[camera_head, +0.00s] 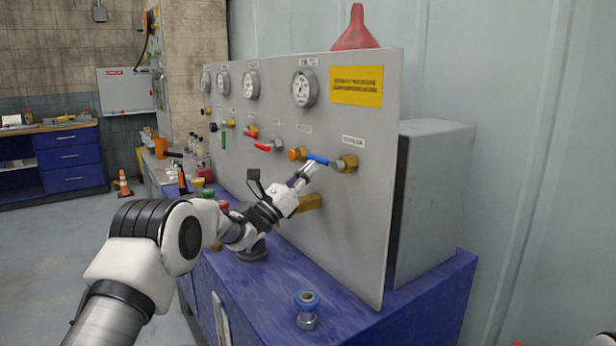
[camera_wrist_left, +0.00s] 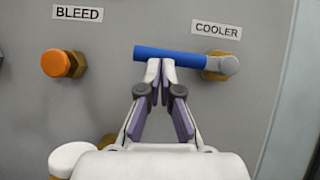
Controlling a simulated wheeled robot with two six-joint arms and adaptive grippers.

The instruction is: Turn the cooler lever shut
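The cooler lever is a blue bar (camera_head: 318,159) on a brass fitting (camera_head: 349,163) near the panel's right side. In the left wrist view the blue lever (camera_wrist_left: 170,55) lies almost level, reaching left from its grey pivot beneath the COOLER label (camera_wrist_left: 216,30). My left gripper (camera_head: 309,168) is at the lever from below. In the wrist view its fingertips (camera_wrist_left: 160,66) are nearly together and overlap the lever's lower edge around its middle. The fingers sit side by side along the bar, not around it; contact is hard to tell. My right gripper is out of view.
An orange BLEED knob (camera_wrist_left: 56,63) is left of the lever. Gauges (camera_head: 304,88) and red levers (camera_head: 268,146) share the grey panel (camera_head: 360,240). A grey box (camera_head: 435,190) is behind the panel.

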